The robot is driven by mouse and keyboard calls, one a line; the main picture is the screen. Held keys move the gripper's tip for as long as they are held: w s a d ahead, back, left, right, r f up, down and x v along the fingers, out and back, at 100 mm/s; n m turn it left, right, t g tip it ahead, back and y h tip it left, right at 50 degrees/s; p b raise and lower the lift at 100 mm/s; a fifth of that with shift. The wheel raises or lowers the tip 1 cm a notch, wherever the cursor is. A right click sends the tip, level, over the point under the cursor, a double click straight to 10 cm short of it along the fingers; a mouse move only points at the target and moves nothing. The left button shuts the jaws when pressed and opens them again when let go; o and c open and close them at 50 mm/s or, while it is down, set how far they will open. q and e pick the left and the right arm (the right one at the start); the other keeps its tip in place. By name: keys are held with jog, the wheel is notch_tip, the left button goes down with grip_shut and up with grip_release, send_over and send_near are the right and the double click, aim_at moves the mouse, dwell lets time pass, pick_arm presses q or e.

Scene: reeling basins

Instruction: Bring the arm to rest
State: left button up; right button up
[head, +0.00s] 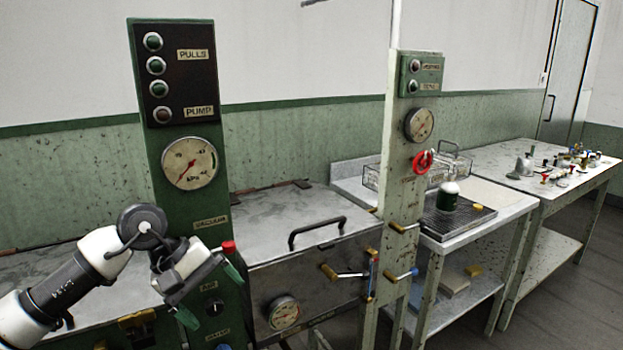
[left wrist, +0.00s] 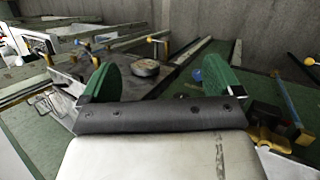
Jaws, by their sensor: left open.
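My left arm comes in from the lower left in the head view. My left gripper (head: 214,297) is in front of the lower part of the green control panel (head: 187,130). Its two green fingers are spread apart with nothing between them. In the left wrist view the fingers of the left gripper (left wrist: 160,76) stand wide apart, with panel and metal surfaces beyond. A red knob (head: 228,247) shows right beside one finger in the head view; I cannot tell whether they touch. My right gripper is in neither view.
A metal basin lid with a black handle (head: 317,232) lies right of the panel. A pale post (head: 392,180) with a gauge and red handwheel (head: 422,162) stands farther right. Beyond are a cart with a green-and-white bottle (head: 448,196) and a table (head: 545,160) of small parts.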

pick_arm(q)
jog(key=s+d+r+n+t+h, duration=0.2)
jog(key=s+d+n+h, duration=0.1)
jog(key=d+n+h, duration=0.35)
jog(key=s+d+r+n+t+h, duration=0.2)
jog(key=d+n+h, duration=0.4)
jog(key=d+h, duration=0.15)
jog(key=a+f+m+t+y, duration=0.65)
jog(key=m+y, duration=0.25)
jog(key=m, duration=0.9)
jog(key=a+f+m+t+y, duration=0.6)
jog(key=m+y, duration=0.3)
jog(key=m, duration=0.8)
jog(key=s+a+f+n+g+y, duration=0.35)
jog(key=s+f+n, duration=0.25)
jog(key=f, duration=0.2)
jog(key=s+f+n+g+h, duration=0.1)
jog(key=s+f+n+g, duration=0.35)
jog(key=s, duration=0.45)
jog(key=s+f+n+g, duration=0.35)
jog(key=s+g, duration=0.25)
jog(key=s, duration=0.3)
notch_tip(320, 180, down, 23)
jog(key=p, duration=0.2)
jog(key=s+a+f+g+p, duration=0.2)
jog(key=s+a+f, duration=0.1)
jog(key=s+f, duration=1.2)
jog(key=shift+s+a+m+p, duration=0.35)
jog(key=shift+s+m, duration=0.1)
jog(key=shift+s, duration=0.2)
